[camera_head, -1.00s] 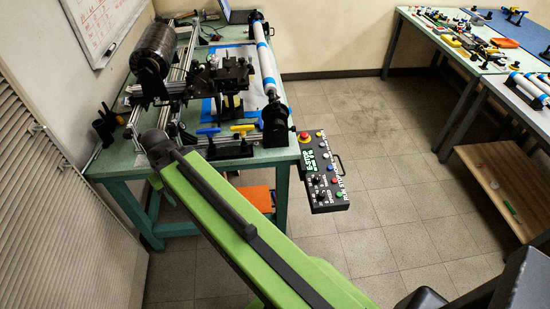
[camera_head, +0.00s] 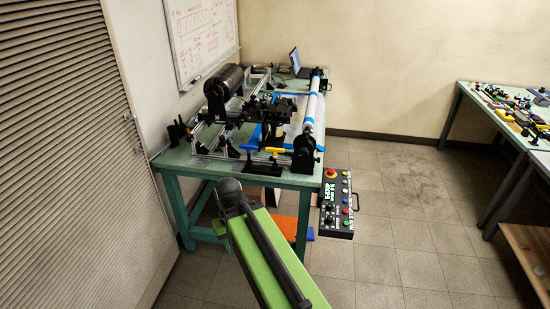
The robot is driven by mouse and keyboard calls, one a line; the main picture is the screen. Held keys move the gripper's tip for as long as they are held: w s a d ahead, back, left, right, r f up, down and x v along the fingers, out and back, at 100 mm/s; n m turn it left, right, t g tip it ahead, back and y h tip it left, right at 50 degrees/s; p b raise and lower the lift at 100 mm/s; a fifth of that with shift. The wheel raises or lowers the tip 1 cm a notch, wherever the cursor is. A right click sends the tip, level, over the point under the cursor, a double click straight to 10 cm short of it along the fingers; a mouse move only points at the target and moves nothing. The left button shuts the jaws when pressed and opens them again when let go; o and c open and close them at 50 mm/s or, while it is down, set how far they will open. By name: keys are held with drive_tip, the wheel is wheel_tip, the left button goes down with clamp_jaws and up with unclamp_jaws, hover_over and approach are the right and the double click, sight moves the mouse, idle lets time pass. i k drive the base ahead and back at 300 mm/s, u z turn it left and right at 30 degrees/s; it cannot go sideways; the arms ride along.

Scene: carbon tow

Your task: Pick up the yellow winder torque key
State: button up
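The yellow winder torque key (camera_head: 277,150) is small in the head view. It lies at the front edge of the green winder table, just left of the black roller end support. A similar blue key (camera_head: 249,147) is to its left. My green arm reaches up from the bottom of the picture and ends in a dark joint in front of the table, below and left of the yellow key in the picture. My gripper's fingers do not show.
The winder table (camera_head: 200,168) carries the black tow spool (camera_head: 224,80), rails and a white roller (camera_head: 313,105). A control box (camera_head: 337,203) hangs at its front right corner. A grey shutter stands left. Open tiled floor lies right, before cluttered tables (camera_head: 500,112).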

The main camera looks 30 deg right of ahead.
sight(275, 150)
drive_tip(key=u, duration=0.4)
drive_tip(key=i, duration=1.65)
drive_tip(key=u, duration=0.1)
